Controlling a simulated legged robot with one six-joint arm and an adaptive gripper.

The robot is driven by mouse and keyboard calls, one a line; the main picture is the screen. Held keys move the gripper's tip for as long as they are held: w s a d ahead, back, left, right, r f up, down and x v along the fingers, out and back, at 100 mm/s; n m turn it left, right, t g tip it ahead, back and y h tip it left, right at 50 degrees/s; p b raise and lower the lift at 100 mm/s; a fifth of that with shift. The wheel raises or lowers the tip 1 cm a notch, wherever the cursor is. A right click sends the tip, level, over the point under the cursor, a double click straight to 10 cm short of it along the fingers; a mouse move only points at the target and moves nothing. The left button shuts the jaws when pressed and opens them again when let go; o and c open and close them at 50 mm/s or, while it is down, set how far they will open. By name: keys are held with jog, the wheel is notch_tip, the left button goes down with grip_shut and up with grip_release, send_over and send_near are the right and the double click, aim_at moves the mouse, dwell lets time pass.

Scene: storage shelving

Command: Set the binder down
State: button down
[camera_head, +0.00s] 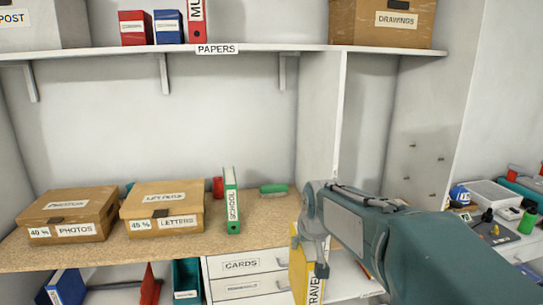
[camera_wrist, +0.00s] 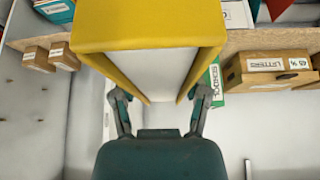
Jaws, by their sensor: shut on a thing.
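My gripper (camera_head: 318,225) is shut on a yellow binder (camera_head: 303,268) labelled "TRAVEL", held upright in front of the shelving, just right of the drawers. In the wrist view the binder (camera_wrist: 150,35) fills the top middle, with my gripper's fingers (camera_wrist: 158,98) on its two sides. My gripper and arm cover part of the binder in the head view, and its lower end runs out of the frame. I cannot see anything supporting it from below.
A green "SCHOOL" binder (camera_head: 232,200) stands on the tan shelf (camera_head: 190,240). Left of it are boxes marked "LETTERS" (camera_head: 165,209) and "PHOTOS" (camera_head: 70,215). A green-topped brush-like object (camera_head: 273,189) lies to its right. A vertical panel (camera_head: 320,130) rises behind my gripper.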

jog(key=d+f, duration=0.3)
jog(key=f, duration=1.2)
jog(key=s+d+f+m, duration=0.1)
jog(key=d+f, duration=0.3)
jog(key=f, duration=1)
jog(key=shift+d+f+m+h, duration=0.25)
jog(key=shift+f+m+h, duration=0.05)
jog(key=shift+f+h, duration=0.1)
jog(key=shift+r, duration=0.1)
